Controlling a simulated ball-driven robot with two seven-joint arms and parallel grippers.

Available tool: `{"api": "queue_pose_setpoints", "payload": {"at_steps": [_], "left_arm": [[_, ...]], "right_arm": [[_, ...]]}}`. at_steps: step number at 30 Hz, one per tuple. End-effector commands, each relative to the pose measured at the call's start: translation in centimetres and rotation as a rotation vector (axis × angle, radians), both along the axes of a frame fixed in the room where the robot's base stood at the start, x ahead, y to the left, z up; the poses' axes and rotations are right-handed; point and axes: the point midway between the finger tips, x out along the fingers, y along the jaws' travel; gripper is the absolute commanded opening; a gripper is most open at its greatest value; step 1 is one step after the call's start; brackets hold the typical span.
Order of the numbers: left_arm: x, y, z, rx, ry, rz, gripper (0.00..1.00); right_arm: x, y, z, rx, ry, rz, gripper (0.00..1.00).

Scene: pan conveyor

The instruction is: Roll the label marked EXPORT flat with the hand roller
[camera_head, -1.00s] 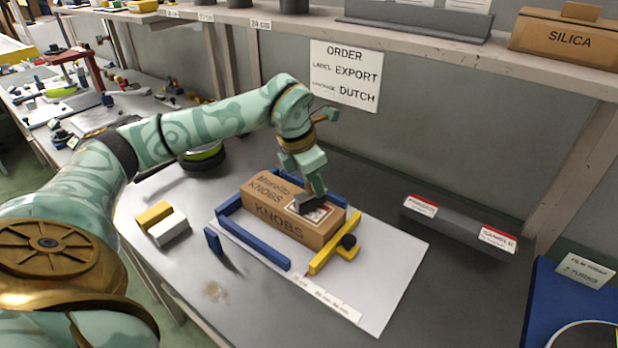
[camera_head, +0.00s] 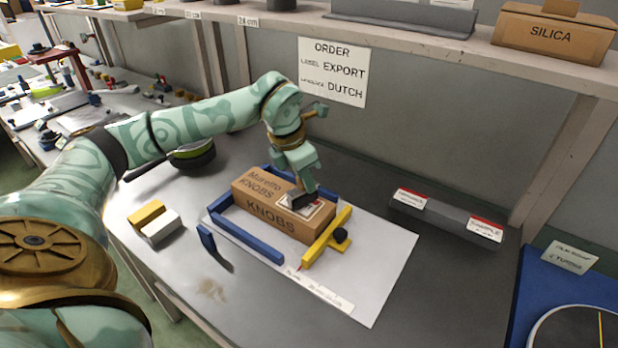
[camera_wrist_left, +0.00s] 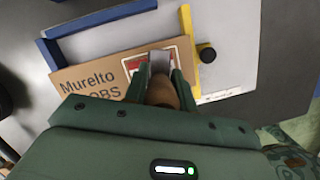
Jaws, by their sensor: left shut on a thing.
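The cardboard box (camera_head: 265,215) marked Muretto KNOBS lies on a white board, between blue fence bars and a yellow stop bar. A red-bordered label (camera_head: 314,209) is on the right part of its top; its wording is too small to read. My left gripper (camera_head: 298,190) is shut on the hand roller, whose dark grey roller (camera_head: 302,200) is down at the label and covers part of it. In the left wrist view the brown handle of the hand roller (camera_wrist_left: 162,92) is between the fingers, with the label's red edge (camera_wrist_left: 134,64) showing beside it. My right gripper is not in view.
The blue fence (camera_head: 245,241) and yellow bar with a black knob (camera_head: 328,237) border the box closely. Yellow and white blocks (camera_head: 160,228) lie at left. A grey rail with red-and-white labels (camera_head: 447,216) stands at right. An order sign (camera_head: 333,72) reads EXPORT, DUTCH.

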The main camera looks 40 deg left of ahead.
Motion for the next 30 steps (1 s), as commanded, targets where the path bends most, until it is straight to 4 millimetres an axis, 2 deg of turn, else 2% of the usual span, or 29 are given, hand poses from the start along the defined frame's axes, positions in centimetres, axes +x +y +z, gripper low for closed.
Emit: {"api": "queue_pose_setpoints", "payload": {"at_steps": [22, 30], "left_arm": [[-0.3, 2.8, 0.0, 0.001, 0.003, 0.004, 0.00], [-0.3, 2.5, 0.1, 0.000, 0.001, 0.002, 0.00]], "right_arm": [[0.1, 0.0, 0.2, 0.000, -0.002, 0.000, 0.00], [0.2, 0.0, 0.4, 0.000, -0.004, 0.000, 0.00]]}}
